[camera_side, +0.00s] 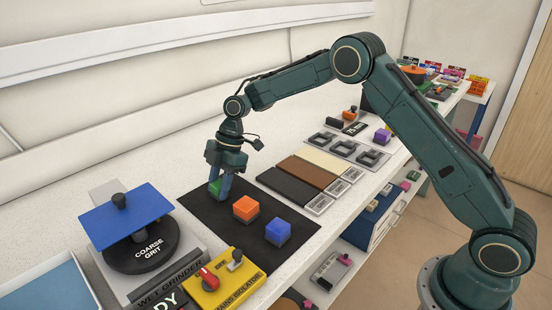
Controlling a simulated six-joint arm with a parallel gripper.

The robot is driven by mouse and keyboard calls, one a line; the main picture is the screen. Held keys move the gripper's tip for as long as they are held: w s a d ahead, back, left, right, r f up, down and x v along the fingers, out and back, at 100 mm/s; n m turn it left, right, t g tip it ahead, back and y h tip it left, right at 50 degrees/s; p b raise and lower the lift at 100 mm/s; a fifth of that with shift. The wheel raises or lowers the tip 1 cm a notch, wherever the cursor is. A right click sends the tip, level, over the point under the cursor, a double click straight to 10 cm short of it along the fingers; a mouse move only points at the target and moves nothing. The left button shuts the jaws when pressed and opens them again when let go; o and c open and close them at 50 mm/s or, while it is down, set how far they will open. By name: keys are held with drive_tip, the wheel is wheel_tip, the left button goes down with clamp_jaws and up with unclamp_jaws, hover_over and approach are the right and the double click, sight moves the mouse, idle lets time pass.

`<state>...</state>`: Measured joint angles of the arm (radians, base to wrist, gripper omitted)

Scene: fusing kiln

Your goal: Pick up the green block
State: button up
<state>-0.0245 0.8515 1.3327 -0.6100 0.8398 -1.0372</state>
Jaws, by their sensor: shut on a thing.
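The green block (215,187) is at the far left part of the black mat (206,211), partly hidden by my gripper's fingers. My gripper (221,188) points down and is shut on the green block. I cannot tell whether the block touches the mat or is slightly above it. An orange block (246,208) sits on the mat to the right of the green block, and a blue block (278,232) sits further right and nearer the front edge.
A wet grinder (138,250) with a blue plate (126,214) stands left of the mat. A yellow mains isolator (228,279) with a red lever stands in front. Dark, brown and cream slabs (307,172) lie right of the mat. The bench behind is clear.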

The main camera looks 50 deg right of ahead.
sight(219, 184)
wheel_tip(219, 184, up, 10)
drive_tip(key=shift+f, duration=0.15)
idle(0.4)
drive_tip(key=o, duration=0.5)
drive_tip(key=c, duration=0.4)
drive_tip(key=shift+s+d, duration=0.25)
drive_tip(key=shift+d, duration=0.3)
drive_tip(key=s+d, duration=0.4)
drive_tip(key=s+d+f, duration=0.1)
drive_tip(key=s+d, duration=0.4)
drive_tip(key=s+d+f, duration=0.1)
drive_tip(key=s+d, duration=0.3)
drive_tip(key=d, duration=0.1)
drive_tip(key=shift+s+f, duration=0.1)
drive_tip(key=shift+s, duration=0.15)
